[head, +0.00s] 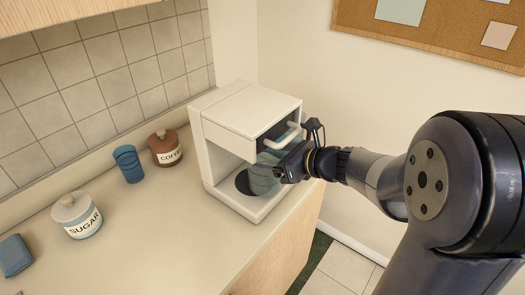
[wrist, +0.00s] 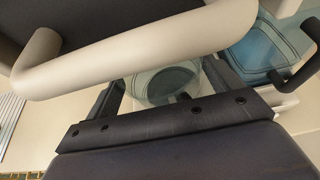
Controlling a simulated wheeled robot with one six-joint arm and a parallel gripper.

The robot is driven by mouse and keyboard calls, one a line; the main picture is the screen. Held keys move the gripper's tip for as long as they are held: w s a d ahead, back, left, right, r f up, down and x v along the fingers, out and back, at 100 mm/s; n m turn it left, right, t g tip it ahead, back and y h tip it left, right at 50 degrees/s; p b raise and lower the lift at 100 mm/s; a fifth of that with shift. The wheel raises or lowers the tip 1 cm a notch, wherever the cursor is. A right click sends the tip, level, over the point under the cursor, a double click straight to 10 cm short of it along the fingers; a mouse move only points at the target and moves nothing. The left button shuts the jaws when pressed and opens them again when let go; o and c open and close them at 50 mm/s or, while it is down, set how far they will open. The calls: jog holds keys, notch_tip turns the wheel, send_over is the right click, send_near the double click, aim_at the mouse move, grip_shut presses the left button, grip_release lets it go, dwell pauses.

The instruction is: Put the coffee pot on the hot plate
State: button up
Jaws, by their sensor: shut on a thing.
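The coffee pot (head: 262,178) is bluish glass and sits inside the open bay of the white coffee machine (head: 222,165). The black round hot plate (head: 243,184) shows at the pot's left side; the pot covers part of it. I cannot tell whether the pot's base touches the plate. My gripper (head: 291,163) comes from the right at the bay opening and is shut on the pot. In the wrist view, the glass (wrist: 165,85) shows between the fingers; the grip point is mostly hidden.
The machine's white bar handle (head: 283,138) juts out just above my gripper and crosses the wrist view. A bluish glassy thing (wrist: 272,50) with a dark handle is at right there. Left on the counter stand a coffee jar (head: 166,149), blue cup (head: 128,163) and sugar jar (head: 77,215).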

jog(key=x, duration=0.4)
jog(key=shift+a+r+p, duration=0.1)
jog(key=shift+r+p, duration=0.25)
jog(key=shift+r, duration=0.1)
jog(key=shift+f, duration=0.1)
jog(key=shift+f, duration=0.2)
jog(key=o, duration=1.2)
jog(key=shift+r, duration=0.1)
send_near(262, 155)
jog(key=s+r, duration=0.1)
jog(key=s+d+r, duration=0.1)
jog(key=s+r, duration=0.2)
jog(key=shift+s+d+r, duration=0.3)
jog(key=shift+s+r, duration=0.05)
jog(key=shift+s, duration=0.05)
